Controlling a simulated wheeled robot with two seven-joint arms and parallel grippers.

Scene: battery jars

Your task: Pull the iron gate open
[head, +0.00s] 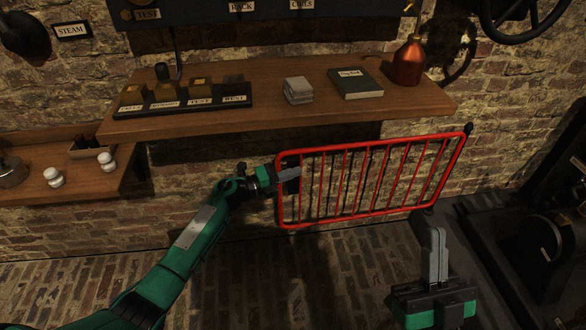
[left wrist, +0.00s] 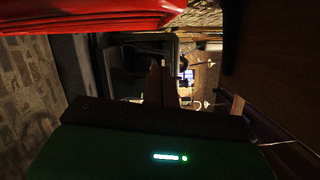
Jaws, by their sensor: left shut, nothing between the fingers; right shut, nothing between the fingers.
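The red iron gate (head: 345,183) stands below the wooden shelf, a barred frame with a dark post and knob at its right end. My left gripper (head: 294,172) is at the gate's left end, over its upper left part, with fingers shut and empty. Whether it touches the bars I cannot tell. In the left wrist view a red part of the gate (left wrist: 105,17) fills the top left, close to the camera. My right gripper (head: 436,256) is at the lower right, shut and empty, pointing up, apart from the gate.
Dark machinery (head: 540,240) stands at right. Brick floor (head: 330,280) in front is clear.

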